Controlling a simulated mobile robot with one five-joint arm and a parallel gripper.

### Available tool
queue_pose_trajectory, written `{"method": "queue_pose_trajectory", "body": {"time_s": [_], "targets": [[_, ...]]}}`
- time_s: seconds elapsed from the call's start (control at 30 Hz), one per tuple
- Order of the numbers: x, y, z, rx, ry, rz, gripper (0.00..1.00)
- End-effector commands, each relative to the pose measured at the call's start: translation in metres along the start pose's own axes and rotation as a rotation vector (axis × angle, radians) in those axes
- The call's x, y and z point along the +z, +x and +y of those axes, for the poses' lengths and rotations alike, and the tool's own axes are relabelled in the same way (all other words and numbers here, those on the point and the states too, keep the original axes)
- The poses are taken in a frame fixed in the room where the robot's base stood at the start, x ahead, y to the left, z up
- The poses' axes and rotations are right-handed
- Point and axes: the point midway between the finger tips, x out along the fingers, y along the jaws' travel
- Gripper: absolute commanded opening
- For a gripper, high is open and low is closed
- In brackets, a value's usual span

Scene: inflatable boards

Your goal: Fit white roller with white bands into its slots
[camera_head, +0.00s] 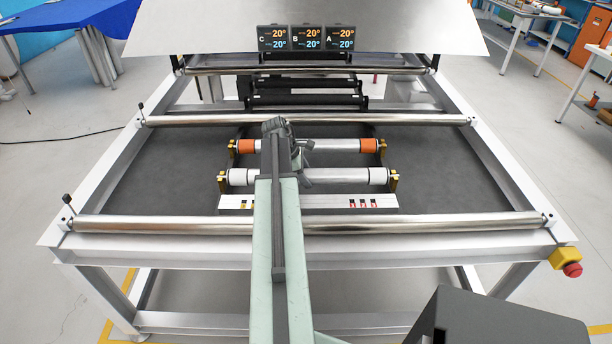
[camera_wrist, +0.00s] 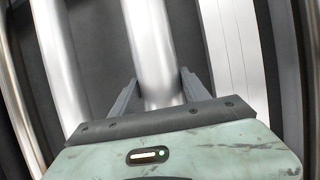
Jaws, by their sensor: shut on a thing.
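The white roller with white bands (camera_head: 338,177) lies crosswise near the front of the frame, a silver tube with a white band at each end. Its ends are at two brass-coloured slot brackets, left (camera_head: 222,183) and right (camera_head: 393,182). I cannot tell whether the ends are fully seated. My gripper (camera_head: 302,162) comes over the roller left of its middle, partly hidden by my arm. In the wrist view, my gripper (camera_wrist: 158,88) has a finger on each side of the roller (camera_wrist: 148,40) and is shut on it. Its bands are outside that view.
A roller with orange bands (camera_head: 330,146) lies parallel just behind. A white labelled strip (camera_head: 320,201) runs in front. Long metal rollers (camera_head: 440,222) cross the frame at front and back (camera_head: 400,119). Dark flat bed (camera_head: 440,160) is clear on both sides. A red emergency button (camera_head: 571,269) is at the front right corner.

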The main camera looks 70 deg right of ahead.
Motion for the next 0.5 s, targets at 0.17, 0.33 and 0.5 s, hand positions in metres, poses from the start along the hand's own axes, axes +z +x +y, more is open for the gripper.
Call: {"method": "queue_pose_trajectory", "body": {"time_s": [0.17, 0.33, 0.5], "targets": [[-0.0017, 0.0047, -0.0009, 0.001, 0.0, -0.001, 0.0], [-0.0031, 0.0082, -0.0016, 0.001, 0.0, -0.001, 0.0], [-0.0036, 0.0094, -0.0019, 0.0, 0.0, -0.001, 0.65]]}}
